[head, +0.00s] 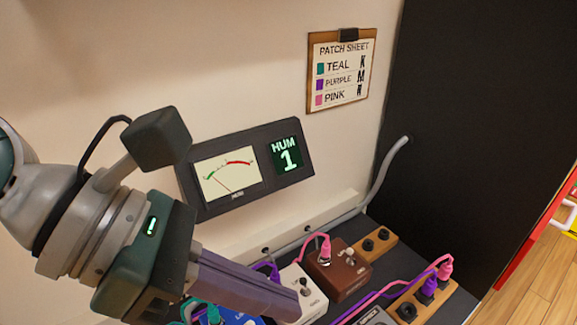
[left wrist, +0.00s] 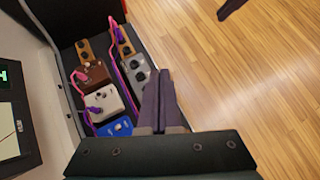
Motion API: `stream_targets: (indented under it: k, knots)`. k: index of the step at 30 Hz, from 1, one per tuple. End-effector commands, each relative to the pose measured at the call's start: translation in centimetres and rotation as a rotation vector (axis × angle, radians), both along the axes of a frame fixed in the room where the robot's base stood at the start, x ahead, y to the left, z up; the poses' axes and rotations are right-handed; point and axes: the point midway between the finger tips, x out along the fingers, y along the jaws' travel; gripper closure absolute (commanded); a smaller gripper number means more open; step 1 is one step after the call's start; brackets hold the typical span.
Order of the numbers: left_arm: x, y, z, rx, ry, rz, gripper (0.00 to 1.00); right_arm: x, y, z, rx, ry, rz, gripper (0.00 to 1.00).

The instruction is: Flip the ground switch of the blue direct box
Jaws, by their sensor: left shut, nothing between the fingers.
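The blue direct box (head: 236,318) shows only as a small patch at the bottom edge of the head view, mostly hidden behind my left gripper. It also shows in the left wrist view (left wrist: 120,128), partly cut off by the gripper body. I cannot make out its ground switch in either view. My left gripper (head: 291,304) is shut and empty. Its purple-grey fingers pass over the blue box in the head view, with the tips in front of the white box (head: 308,292). In the left wrist view its fingers (left wrist: 164,76) point away, right of the boxes.
A brown box (head: 350,268) stands beyond the white one, with pink and purple cables around. Wooden socket strips (head: 437,304) lie on the right. A wall meter (head: 228,180) has a display reading HUM 1 (head: 288,157). A patch sheet (head: 341,72) hangs above.

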Motion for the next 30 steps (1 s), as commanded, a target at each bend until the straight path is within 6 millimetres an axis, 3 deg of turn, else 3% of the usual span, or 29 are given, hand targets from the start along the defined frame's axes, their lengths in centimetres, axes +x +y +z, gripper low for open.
stream_targets:
  k: [1, 3, 9, 25, 28, 30]
  knots:
    - [0.0, -0.4, 1.4, -0.023, 0.004, 0.009, 1.0, 0.0, 0.0, 1.1, -0.001, 0.0, 0.001, 1.0]
    - [0.0, -0.8, 2.4, -0.05, 0.007, 0.021, 1.0, 0.0, 0.0, 1.7, -0.001, 0.0, 0.001, 1.0]
    - [0.1, -1.5, 4.2, -0.103, 0.017, 0.047, 1.0, 0.0, 0.0, 2.7, -0.002, 0.001, 0.002, 1.0]
    - [0.1, -2.2, 5.1, -0.149, 0.026, 0.07, 1.0, -0.1, 0.0, 2.7, -0.002, 0.002, 0.001, 1.0]
    - [0.4, -3.9, 7.6, -0.301, 0.063, 0.145, 1.0, -0.1, 0.0, 2.7, -0.002, 0.003, 0.001, 1.0]
    - [1.1, -5.2, 11.2, -0.506, 0.126, 0.262, 1.0, -0.1, 0.0, 2.7, -0.001, 0.003, 0.001, 1.0]
